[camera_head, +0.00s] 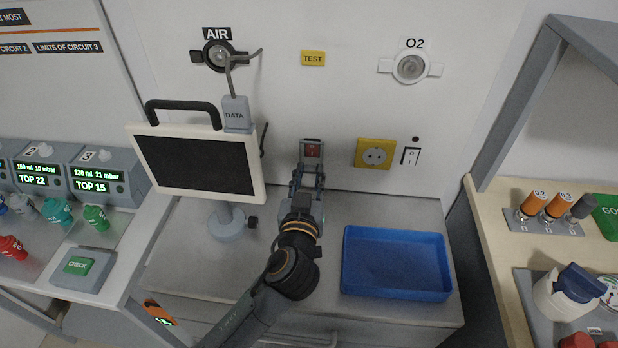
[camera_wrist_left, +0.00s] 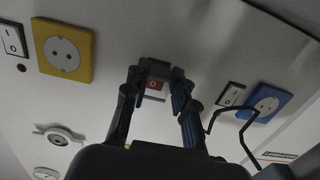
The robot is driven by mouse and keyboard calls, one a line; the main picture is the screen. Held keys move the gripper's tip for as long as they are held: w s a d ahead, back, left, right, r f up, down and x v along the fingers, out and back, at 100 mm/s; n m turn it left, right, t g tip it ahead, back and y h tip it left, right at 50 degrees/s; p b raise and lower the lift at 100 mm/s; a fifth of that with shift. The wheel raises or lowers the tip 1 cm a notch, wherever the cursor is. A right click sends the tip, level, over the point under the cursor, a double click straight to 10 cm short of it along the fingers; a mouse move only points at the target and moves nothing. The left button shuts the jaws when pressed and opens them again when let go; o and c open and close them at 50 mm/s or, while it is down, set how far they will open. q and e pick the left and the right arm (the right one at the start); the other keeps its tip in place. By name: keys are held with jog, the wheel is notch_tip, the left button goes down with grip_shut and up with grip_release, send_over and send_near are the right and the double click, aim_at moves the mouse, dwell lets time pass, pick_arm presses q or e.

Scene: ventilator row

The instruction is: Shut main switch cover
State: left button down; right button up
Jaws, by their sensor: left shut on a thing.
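The main switch (camera_head: 313,151) is a small red switch in a dark grey housing on the white wall, between the screen and the yellow socket. It also shows in the left wrist view (camera_wrist_left: 153,84), red with a pale mark. My left gripper (camera_head: 309,170) is at the switch, one finger on each side, and it is shut on the main switch cover. In the left wrist view the fingers (camera_wrist_left: 157,82) flank the grey housing. The red face still shows between them. The cover's exact angle is hard to tell, as the fingers hide its sides. My right gripper is not in view.
A screen (camera_head: 195,163) on a stand is close to the left of my arm. A blue tray (camera_head: 395,292) lies on the grey counter to the right. A yellow socket (camera_head: 375,153) and a black-and-white wall switch (camera_head: 411,156) are right of the main switch.

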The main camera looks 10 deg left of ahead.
pick_arm(q)
jog(key=shift+f, duration=0.1)
jog(key=c, duration=1.1)
grip_release()
jog(key=shift+s, duration=0.1)
jog(key=s, duration=0.8)
jog(key=s+r, duration=0.1)
jog(key=s, duration=0.2)
jog(key=shift+s, duration=0.4)
